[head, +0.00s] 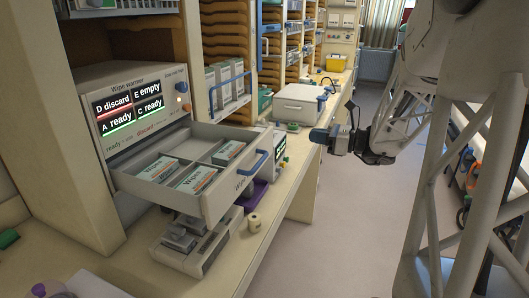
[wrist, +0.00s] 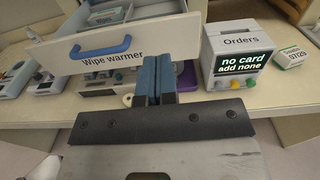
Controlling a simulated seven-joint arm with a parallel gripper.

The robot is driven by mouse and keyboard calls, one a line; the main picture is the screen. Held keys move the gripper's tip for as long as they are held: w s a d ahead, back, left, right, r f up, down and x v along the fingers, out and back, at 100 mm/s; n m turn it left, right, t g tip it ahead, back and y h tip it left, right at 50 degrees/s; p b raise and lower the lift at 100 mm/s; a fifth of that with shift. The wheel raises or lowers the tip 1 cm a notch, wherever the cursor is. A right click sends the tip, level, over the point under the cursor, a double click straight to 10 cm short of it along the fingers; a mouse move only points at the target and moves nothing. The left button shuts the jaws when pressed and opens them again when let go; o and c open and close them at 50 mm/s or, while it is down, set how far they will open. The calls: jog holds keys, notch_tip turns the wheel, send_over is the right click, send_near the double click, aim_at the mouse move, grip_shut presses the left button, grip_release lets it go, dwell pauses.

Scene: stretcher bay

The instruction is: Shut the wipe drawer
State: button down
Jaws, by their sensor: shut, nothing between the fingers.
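The wipe drawer (head: 213,198) stands pulled out of the wipe warmer (head: 120,82) in the head view. In the wrist view the drawer front (wrist: 165,35) reads "Wipe warmer", with the blue handle (wrist: 100,48) to the left of my fingers. My gripper (head: 318,135) is shut and empty, out in front of the drawer and apart from the handle in the head view. Its blue fingertips (wrist: 153,62) overlap the drawer front in the wrist view; contact cannot be told.
An "Orders" box (wrist: 238,57) reading "no card add none" stands on the counter right of the drawer. A white case (head: 300,104) stands further back. The aisle floor is clear.

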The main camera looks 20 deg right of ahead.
notch_tip(320, 180, down, 9)
jog(key=shift+d, duration=0.3)
jog(key=shift+w+a, duration=0.1)
jog(key=shift+w, duration=0.05)
dwell(0.3)
jog(key=x, duration=1.3)
jog(key=shift+w+a+r, duration=0.2)
jog(key=shift+w, duration=0.15)
jog(key=shift+w, duration=0.1)
send_near(184, 134)
jog(key=x, duration=0.5)
jog(key=shift+w+a+f, duration=0.15)
jog(key=shift+w+f, duration=0.05)
jog(key=shift+f, duration=0.1)
jog(key=shift+w+a+r, duration=0.15)
jog(key=shift+w+a, duration=0.25)
jog(key=shift+a, duration=0.1)
